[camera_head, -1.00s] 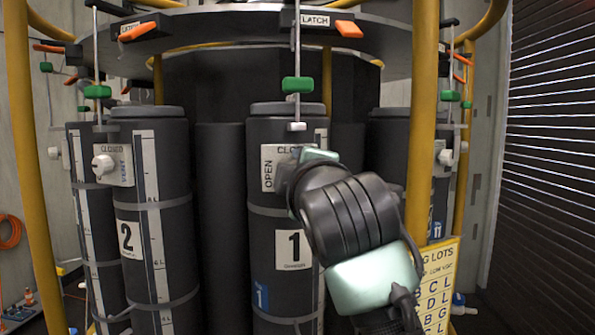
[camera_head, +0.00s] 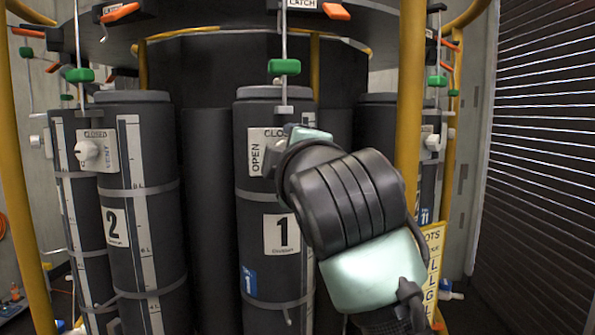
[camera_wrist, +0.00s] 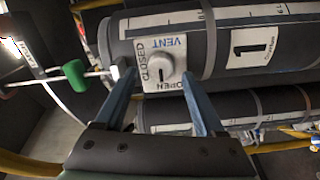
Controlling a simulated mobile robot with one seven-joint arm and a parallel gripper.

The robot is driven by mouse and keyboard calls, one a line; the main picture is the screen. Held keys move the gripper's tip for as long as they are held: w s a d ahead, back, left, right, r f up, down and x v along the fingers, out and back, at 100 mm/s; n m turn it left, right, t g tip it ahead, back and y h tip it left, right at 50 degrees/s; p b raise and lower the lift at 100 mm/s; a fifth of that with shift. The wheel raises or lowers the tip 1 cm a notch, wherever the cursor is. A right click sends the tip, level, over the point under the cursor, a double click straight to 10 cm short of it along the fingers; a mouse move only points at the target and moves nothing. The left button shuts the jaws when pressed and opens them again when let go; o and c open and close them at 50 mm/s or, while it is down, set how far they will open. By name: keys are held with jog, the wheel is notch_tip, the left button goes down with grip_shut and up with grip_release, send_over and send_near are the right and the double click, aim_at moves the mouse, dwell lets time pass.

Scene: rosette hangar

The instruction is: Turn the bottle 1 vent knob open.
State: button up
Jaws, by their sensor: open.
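Bottle 1 (camera_head: 258,190) is a dark grey upright cylinder with a "1" label, in the middle of the head view. Its vent knob (camera_wrist: 161,69) is a pale round knob with a raised grip, on a white plate (camera_wrist: 172,38) marked CLOSED, VENT and OPEN. I cannot tell for sure which word the knob points to. My gripper (camera_wrist: 160,78) is open in the wrist view. One finger is on each side of the knob; contact is unclear. In the head view my arm hides the knob and most of the plate.
Bottle 2 (camera_head: 148,215) stands to the left with its own white vent knob (camera_head: 86,151). A green block (camera_head: 284,67) on a rod hangs just above bottle 1. A yellow post (camera_head: 409,110) stands close to the right of my arm.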

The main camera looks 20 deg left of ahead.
jog(key=b+v, duration=0.3)
jog(key=v, duration=0.7)
jog(key=shift+s, duration=0.2)
jog(key=shift+d, duration=0.15)
jog(key=s+d+r+m+t+h, duration=0.2)
jog(key=s+d+m+t+h, duration=0.7)
jog(key=m, duration=1.2)
jog(key=s+d+t, duration=0.1)
jog(key=d+t, duration=0.1)
jog(key=d, duration=0.1)
jog(key=shift+d+r+m+t, duration=0.2)
jog(key=shift+r+m+t, duration=0.1)
jog(key=shift+r+t, duration=0.1)
jog(key=shift+s, duration=0.1)
